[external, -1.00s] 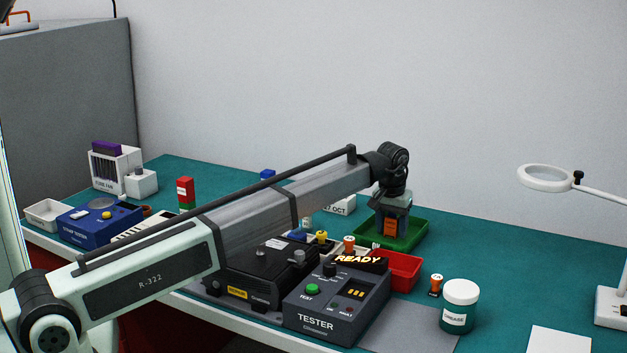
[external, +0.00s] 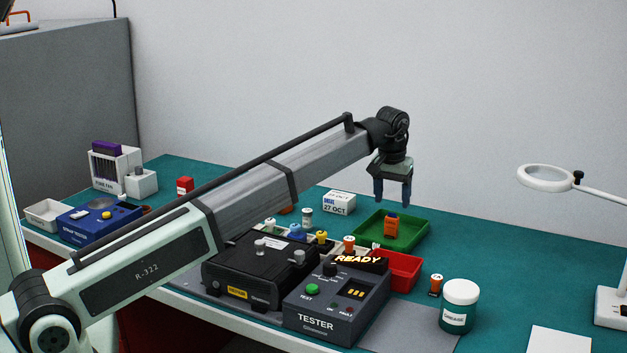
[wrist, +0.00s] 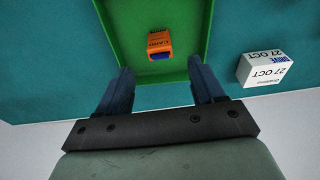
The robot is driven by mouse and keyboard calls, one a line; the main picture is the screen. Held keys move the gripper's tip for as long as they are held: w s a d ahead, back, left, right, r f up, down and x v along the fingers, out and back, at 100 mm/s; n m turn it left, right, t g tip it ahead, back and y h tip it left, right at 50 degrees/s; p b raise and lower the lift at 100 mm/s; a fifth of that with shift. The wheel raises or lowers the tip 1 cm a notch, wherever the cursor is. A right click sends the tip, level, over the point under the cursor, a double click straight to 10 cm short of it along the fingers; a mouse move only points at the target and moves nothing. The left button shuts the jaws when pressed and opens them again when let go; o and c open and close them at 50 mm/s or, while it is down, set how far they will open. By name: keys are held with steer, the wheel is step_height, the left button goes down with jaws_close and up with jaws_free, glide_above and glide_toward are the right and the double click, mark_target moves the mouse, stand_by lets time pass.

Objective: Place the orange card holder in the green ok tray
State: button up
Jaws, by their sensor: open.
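The orange card holder (external: 391,225) stands inside the green ok tray (external: 419,238), near its middle. In the wrist view the orange card holder (wrist: 159,43) shows a dark label and a blue part, with the green tray's floor (wrist: 125,30) around it. My gripper (external: 392,200) is open and empty, raised above the tray and apart from the holder. In the wrist view my gripper's two blue fingers (wrist: 158,88) are spread wide with nothing between them.
A red tray (external: 404,271) sits in front of the green tray, beside the tester (external: 335,305). A white date block (external: 340,203) stands behind to the left. The mat behind right is clear.

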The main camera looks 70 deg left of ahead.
steer(key=shift+s+d+r, duration=0.1)
steer(key=shift+r, duration=0.65)
steer(key=shift+s+d+r, duration=0.1)
steer(key=shift+r, duration=0.6)
